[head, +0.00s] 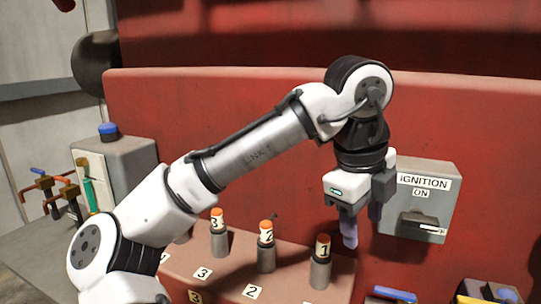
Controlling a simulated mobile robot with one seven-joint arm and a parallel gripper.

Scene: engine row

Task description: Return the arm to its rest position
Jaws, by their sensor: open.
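My arm reaches from the lower left, up across the red panel, and bends down at the wrist on the right. My gripper (362,226) points downward, open, with nothing seen between its fingers. It hangs just left of the grey ignition box (445,190), and its fingers overlap the box's left edge in the picture. I cannot tell whether they touch it. The box is labelled "IGNITION ON" and has a dark switch handle (415,220) low on its front.
Orange-topped posts labelled 3 (217,222), 2 (266,238) and 1 (322,250) stand on a red ledge (225,270) below my arm. A grey box (128,160) with a blue knob (108,129) and brass valves (62,190) are at left. The red panel (240,85) stands behind.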

